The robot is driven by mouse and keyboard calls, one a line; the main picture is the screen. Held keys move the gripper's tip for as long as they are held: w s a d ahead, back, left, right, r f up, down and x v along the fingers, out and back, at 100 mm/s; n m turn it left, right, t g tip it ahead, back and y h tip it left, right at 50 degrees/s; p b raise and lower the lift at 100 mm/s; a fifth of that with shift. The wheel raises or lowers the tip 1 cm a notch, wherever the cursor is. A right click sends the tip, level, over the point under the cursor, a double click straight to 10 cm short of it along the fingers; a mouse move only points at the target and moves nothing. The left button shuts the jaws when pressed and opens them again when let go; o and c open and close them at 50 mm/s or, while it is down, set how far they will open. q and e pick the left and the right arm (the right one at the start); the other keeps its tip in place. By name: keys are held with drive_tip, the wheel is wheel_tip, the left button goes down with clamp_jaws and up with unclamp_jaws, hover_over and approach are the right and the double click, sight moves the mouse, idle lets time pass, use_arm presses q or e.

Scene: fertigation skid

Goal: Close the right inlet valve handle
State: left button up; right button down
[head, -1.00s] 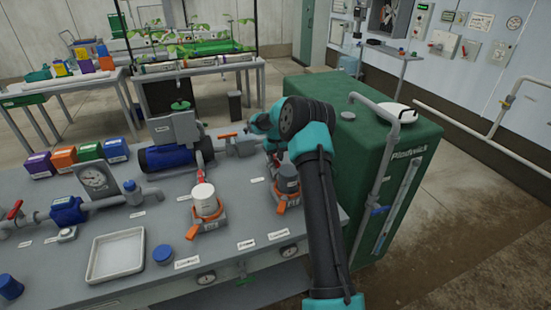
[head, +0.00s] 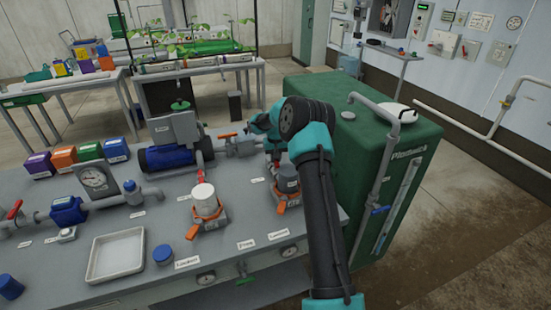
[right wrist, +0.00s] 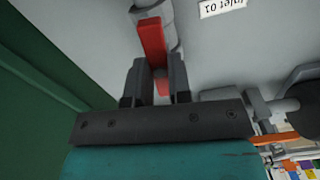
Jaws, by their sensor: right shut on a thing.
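The red valve handle (right wrist: 151,42) shows in the right wrist view, at the end of a grey pipe fitting and beside a label that seems to read Inlet 01. My right gripper (right wrist: 156,72) is shut on this handle, with one dark finger on each side of it. My left gripper is not in view.
White-capped (head: 205,201) and grey-capped (head: 285,180) units with orange clamps stand in front. A green tank (head: 350,110) stands close on the right. A white tray (head: 117,254) lies front left.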

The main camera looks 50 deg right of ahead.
drive_tip(key=m, duration=0.8)
drive_tip(key=shift+m, duration=0.3)
drive_tip(key=m, duration=0.3)
drive_tip(key=shift+m, duration=0.3)
drive_tip(key=m, duration=0.4)
drive_tip(key=c, duration=1)
unclamp_jaws()
drive_tip(key=shift+c, duration=0.2)
drive_tip(key=shift+r, duration=0.1)
